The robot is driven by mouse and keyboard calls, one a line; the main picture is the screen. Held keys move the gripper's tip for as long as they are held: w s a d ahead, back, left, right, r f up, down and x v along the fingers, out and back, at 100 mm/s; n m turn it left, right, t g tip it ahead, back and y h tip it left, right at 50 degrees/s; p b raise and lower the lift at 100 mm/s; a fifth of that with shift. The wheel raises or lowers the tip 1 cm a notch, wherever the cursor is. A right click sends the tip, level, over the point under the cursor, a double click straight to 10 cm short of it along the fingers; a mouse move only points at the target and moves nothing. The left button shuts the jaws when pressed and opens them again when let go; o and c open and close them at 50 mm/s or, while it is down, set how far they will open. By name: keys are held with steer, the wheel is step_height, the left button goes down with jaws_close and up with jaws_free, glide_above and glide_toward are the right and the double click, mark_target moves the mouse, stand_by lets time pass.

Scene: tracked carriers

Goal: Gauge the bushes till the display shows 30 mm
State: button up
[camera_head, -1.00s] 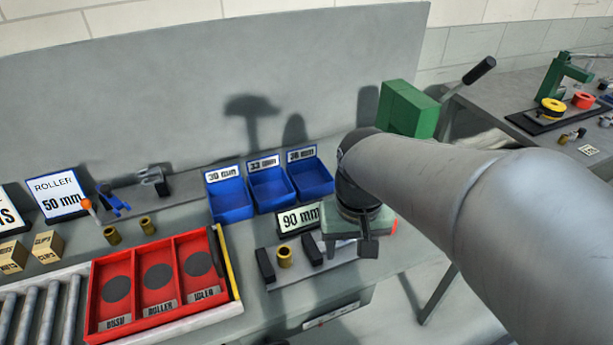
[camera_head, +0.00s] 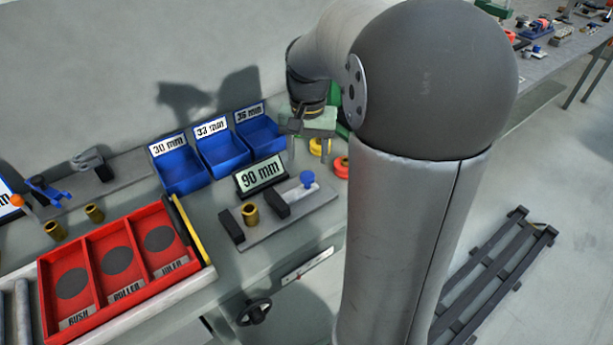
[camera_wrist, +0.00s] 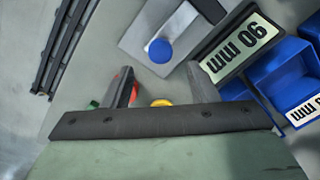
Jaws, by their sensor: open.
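The gauge's display (camera_head: 261,175) reads 90 mm; it also shows in the wrist view (camera_wrist: 238,48). In front of it is the gauge plate (camera_head: 290,222) with two black blocks (camera_head: 231,226) and (camera_head: 276,206). One brass bush (camera_head: 250,215) stands between the blocks. A blue knob (camera_head: 307,179) sits at the plate's right end, and is seen from above in the wrist view (camera_wrist: 160,51). Two more brass bushes (camera_head: 55,231) and (camera_head: 94,213) stand on the bench at left. My gripper (camera_head: 312,155) is open and empty, above and apart from the knob.
Blue bins labelled 30 mm (camera_head: 181,181), 33 mm (camera_head: 225,153) and 36 mm (camera_head: 262,136) stand behind the display. A red tray (camera_head: 83,250) with three compartments is at left.

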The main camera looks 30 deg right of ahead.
mark_target(307, 175)
step_height(307, 175, down, 8)
steer(key=shift+f, duration=0.15)
stand_by(0.3)
